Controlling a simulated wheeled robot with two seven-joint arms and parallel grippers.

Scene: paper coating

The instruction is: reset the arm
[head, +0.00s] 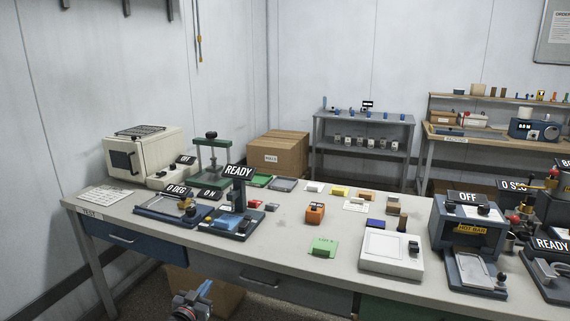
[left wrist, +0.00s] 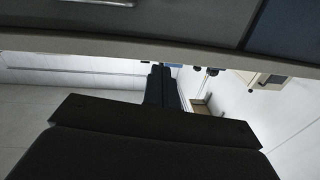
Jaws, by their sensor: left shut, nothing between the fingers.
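My left gripper (head: 205,289) is low in the head view, below the front edge of the table (head: 290,225) and in front of its drawers. In the left wrist view its dark fingers (left wrist: 161,88) are together with nothing between them. That view looks past the fingers, with the table's underside or front across the top. My right gripper is in neither view.
The tabletop holds a white oven (head: 145,150), a green press (head: 212,158), a green sheet (head: 323,246), a white scale (head: 391,254) and a hot bar machine (head: 466,225). A cardboard box (head: 278,155) and a shelf (head: 363,121) stand behind.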

